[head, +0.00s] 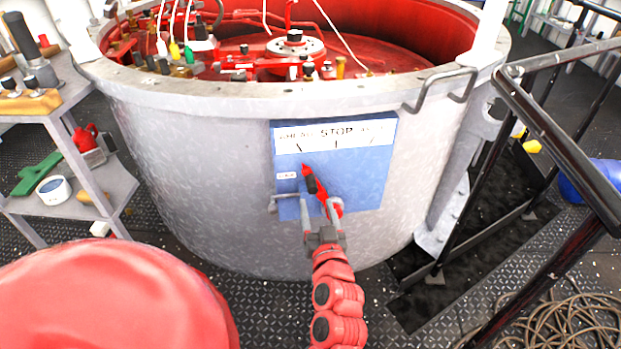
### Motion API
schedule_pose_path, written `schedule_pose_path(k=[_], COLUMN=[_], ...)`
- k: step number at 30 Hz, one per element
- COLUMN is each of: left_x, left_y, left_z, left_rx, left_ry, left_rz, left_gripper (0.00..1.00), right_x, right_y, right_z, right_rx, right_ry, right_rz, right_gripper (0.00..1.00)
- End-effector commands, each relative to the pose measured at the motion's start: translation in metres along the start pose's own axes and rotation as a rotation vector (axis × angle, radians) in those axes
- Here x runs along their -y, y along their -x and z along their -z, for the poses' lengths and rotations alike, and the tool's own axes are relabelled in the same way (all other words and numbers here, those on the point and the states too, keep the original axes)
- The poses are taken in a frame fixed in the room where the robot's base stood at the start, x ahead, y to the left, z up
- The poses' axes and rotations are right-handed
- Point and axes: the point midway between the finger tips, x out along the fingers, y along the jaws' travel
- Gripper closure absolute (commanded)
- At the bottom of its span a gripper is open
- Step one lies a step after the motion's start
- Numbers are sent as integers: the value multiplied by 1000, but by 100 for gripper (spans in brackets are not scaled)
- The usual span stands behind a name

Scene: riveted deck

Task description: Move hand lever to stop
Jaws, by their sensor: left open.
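A blue panel (360,185) on the side of the grey drum has a white label strip (337,134) with STOP in the middle, other words at each side and tick marks below. The hand lever (319,183), red with a black part, lies tilted on the panel. Its upper end points up and left, towards the left mark and away from STOP. My left gripper (319,208) is open at the panel's lower edge, with its fingers close around the lever's lower part. I cannot tell whether they touch it. My right gripper is not in view.
The drum (180,150) has an open red top with fittings and a metal handle (440,85) on its rim. A black railing (560,125) stands at right, with coiled rope (570,325) on the deck. A grey shelf (75,190) with tools is at left.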

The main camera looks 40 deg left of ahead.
Motion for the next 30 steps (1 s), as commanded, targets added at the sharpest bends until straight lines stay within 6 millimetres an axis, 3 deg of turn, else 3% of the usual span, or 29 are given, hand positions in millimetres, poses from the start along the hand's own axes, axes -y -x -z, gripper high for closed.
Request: schedule_pose_path(k=[9,15,21,28,30], left_x=[2,1,1,0,0], left_y=[-62,-93,-105,-106,-106], left_z=[1,1,2,1,1], left_rx=[0,-2,-3,-2,-2], left_ry=[3,-1,2,2,1], left_rz=[6,1,0,-1,-1], left_gripper=[37,37,37,37,46], right_x=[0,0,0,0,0], right_y=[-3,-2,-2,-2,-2], right_z=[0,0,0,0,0], right_rx=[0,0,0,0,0], right_ry=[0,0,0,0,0], right_rz=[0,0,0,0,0], right_gripper=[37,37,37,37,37])
